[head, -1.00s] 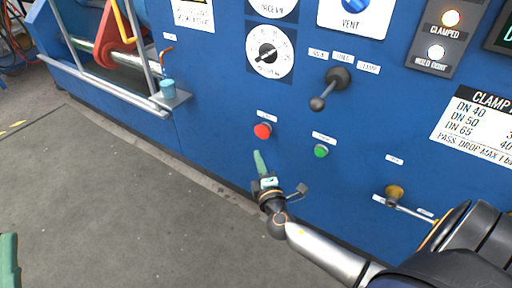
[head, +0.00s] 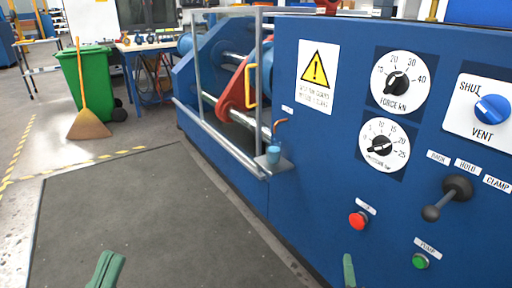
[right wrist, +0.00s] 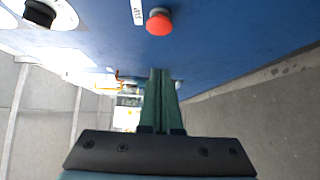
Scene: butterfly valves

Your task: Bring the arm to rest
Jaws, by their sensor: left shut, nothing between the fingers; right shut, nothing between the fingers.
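My left gripper (head: 106,270) shows at the bottom left of the head view, its green fingers shut and empty above the grey floor mat. My right gripper (head: 349,270) shows only as a green fingertip at the bottom edge of the head view, in front of the blue panel. In the right wrist view its two green fingers (right wrist: 161,100) lie together with nothing between them. The red button (head: 358,220) is up and to the right of that fingertip. It also shows in the right wrist view (right wrist: 159,22), above the fingers and apart from them.
The blue machine (head: 300,190) fills the right side, with a black lever (head: 443,197), a green button (head: 420,261), a blue vent knob (head: 492,109) and dials. A guard frame (head: 225,140) stands further left. A green bin (head: 88,85) and broom (head: 86,120) are behind. The floor mat (head: 150,215) is clear.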

